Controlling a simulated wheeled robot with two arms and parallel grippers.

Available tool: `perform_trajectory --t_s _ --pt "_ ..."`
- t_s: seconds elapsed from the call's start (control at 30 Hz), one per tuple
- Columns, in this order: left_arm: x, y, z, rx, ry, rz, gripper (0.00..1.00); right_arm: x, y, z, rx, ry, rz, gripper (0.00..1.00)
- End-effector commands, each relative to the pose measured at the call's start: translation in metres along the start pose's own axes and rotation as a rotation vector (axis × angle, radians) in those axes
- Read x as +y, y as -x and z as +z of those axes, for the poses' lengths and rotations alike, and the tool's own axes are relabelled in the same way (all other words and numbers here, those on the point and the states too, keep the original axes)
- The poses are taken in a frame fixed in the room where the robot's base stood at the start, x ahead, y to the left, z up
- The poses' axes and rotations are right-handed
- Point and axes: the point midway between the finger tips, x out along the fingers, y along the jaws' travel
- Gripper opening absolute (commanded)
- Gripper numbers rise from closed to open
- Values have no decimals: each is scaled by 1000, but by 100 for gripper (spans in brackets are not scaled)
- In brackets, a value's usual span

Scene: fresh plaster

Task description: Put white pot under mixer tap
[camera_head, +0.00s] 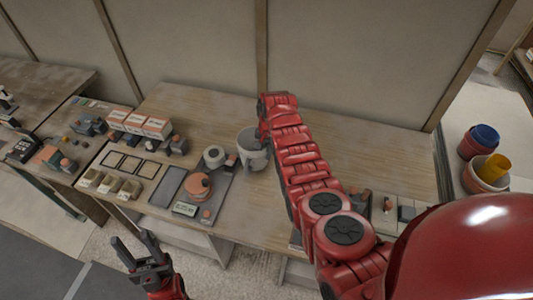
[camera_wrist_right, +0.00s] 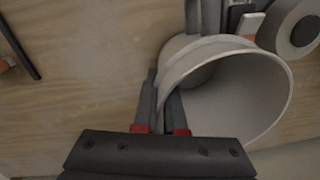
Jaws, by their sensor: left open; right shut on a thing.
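The white pot (camera_head: 247,146) is at the middle of the workbench, next to the grey mixing station. My right gripper (camera_head: 262,138) is at the pot's right side. In the right wrist view, the fingers (camera_wrist_right: 161,103) are shut on the pot's wall, one on each side of the rim. The pot's open mouth (camera_wrist_right: 235,100) faces the camera at a slant. Grey upright bars (camera_wrist_right: 207,18) stand at the pot's far rim; I cannot tell if they are the mixer tap. My left gripper (camera_head: 137,243) is open and empty in front of the bench.
A round grey part (camera_head: 214,156) and an orange-topped device (camera_head: 200,186) stand left of the pot. White boxes (camera_head: 140,122) and small blocks (camera_head: 110,184) are further left. The bench is bare behind the right arm. Buckets (camera_head: 484,140) stand at the right.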

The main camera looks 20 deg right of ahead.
Motion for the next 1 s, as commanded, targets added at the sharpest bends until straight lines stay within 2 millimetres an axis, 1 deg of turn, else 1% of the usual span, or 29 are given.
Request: perform_trajectory --t_s 0.2,0.5,0.63,0.67,0.7,0.8,1.0 --pt "0 -2 0 -1 0 0 50 0 -11 0 -1 1 -1 0" --pt "0 -2 0 -1 0 0 50 0 -12 0 1 2 -1 0" --pt "0 3 0 -1 0 0 50 0 -17 0 1 2 -1 0" --pt "0 1 0 -1 0 0 50 0 -15 0 1 2 -1 13" --pt "0 1 0 -1 0 0 50 0 -15 0 1 2 -1 20" --pt "0 1 0 -1 0 0 50 0 -15 0 1 2 -1 38" --pt "0 1 0 -1 0 0 50 0 -15 0 1 2 -1 38"
